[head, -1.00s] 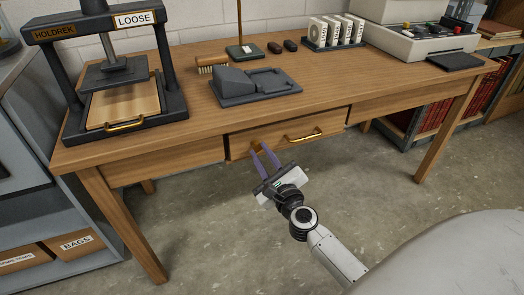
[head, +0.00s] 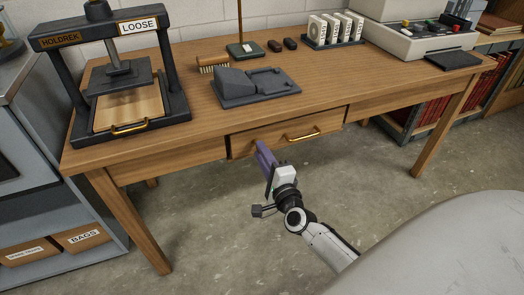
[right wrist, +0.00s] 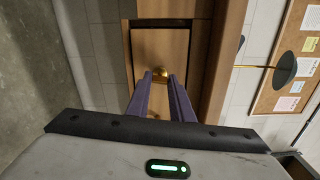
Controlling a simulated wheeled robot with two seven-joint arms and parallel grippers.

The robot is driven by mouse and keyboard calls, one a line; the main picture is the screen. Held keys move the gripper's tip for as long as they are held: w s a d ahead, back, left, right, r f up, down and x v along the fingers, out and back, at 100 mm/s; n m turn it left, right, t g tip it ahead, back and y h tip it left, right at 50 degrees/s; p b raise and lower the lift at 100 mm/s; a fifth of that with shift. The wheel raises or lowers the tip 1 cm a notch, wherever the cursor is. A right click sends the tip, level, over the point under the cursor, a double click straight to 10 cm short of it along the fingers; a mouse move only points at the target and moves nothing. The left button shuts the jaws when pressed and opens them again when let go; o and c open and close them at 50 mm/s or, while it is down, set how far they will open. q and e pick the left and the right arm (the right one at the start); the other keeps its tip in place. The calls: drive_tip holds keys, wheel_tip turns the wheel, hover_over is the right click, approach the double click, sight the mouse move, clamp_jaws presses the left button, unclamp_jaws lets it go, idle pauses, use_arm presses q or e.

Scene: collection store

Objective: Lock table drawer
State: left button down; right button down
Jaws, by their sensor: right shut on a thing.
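The table drawer (head: 285,126) has a wooden front and a curved brass handle (head: 303,135). My right gripper (head: 261,149) is at the left part of the drawer front, left of the handle. My left gripper is not in view.
The wooden table (head: 340,92) holds a black press (head: 120,75) at left, a dark grey device (head: 255,88), a brush (head: 212,63) and a white machine (head: 400,45). A grey shelf (head: 30,150) stands at left. The floor in front is clear.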

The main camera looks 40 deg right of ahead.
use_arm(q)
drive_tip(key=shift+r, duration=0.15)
use_arm(e)
drive_tip(key=shift+n, duration=0.6)
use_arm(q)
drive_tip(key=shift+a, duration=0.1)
use_arm(e)
drive_tip(key=c, duration=1.6)
unclamp_jaws()
drive_tip(key=shift+o, duration=0.2)
use_arm(q)
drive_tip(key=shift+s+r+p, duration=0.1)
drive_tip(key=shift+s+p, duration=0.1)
drive_tip(key=shift+p, duration=0.55)
use_arm(e)
drive_tip(key=v, duration=1)
drive_tip(key=shift+s, duration=0.2)
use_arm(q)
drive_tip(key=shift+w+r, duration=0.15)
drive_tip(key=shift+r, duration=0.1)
use_arm(e)
drive_tip(key=shift+n, duration=0.3)
